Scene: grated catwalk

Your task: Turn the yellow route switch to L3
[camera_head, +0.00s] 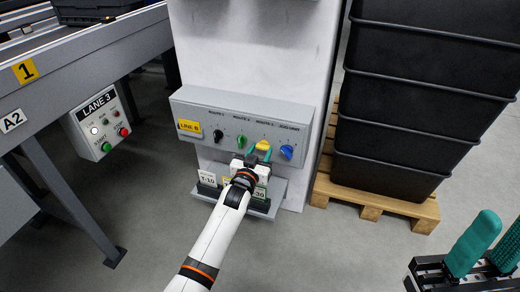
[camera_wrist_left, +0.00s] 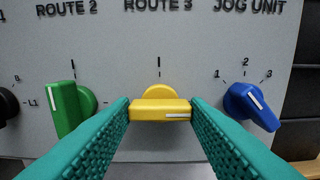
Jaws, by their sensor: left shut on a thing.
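The yellow route switch (camera_head: 263,145) sits under the ROUTE 3 label on the grey control panel (camera_head: 200,108). In the left wrist view the yellow switch (camera_wrist_left: 160,109) has its bar lying level, with its white line at the right end. My left gripper (camera_head: 259,152) is shut on this bar, one teal finger at each end. The fingers cover the panel beside the switch, so no position labels for it can be read; only a tick mark shows above it. My right gripper (camera_head: 488,250) is at the lower right, away from the panel, its teal fingers apart and empty.
A green switch (camera_wrist_left: 68,106) is left of the yellow one, a blue JOG UNIT switch (camera_wrist_left: 250,105) right, and a black knob (camera_head: 218,135) farther left. Black crates (camera_head: 400,130) on a pallet stand right of the panel. A LANE 3 button box (camera_head: 98,122) is left.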

